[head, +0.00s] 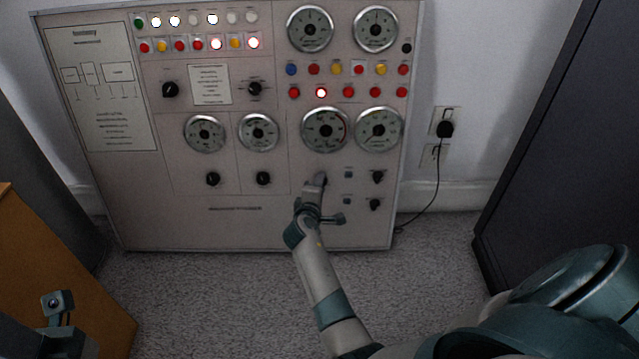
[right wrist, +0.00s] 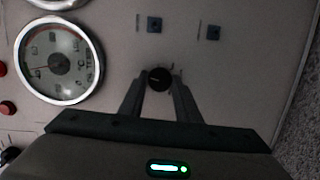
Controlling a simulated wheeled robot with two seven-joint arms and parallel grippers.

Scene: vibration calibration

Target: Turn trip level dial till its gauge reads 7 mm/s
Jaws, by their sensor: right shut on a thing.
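My right gripper (head: 317,183) reaches the lower middle of the panel. In the right wrist view its two fingers are shut on a black dial (right wrist: 159,79), one on each side; the gripper hides most of this dial in the head view. A round gauge (head: 325,129) with a red arc sits directly above the gripper.
Another gauge (head: 379,129) stands right of that one. Two small blue squares (head: 348,173) and black knobs (head: 377,177) lie right of my gripper. A corded plug (head: 445,129) is in the wall. A wooden cabinet (head: 60,270) stands left, a dark cabinet (head: 555,140) right.

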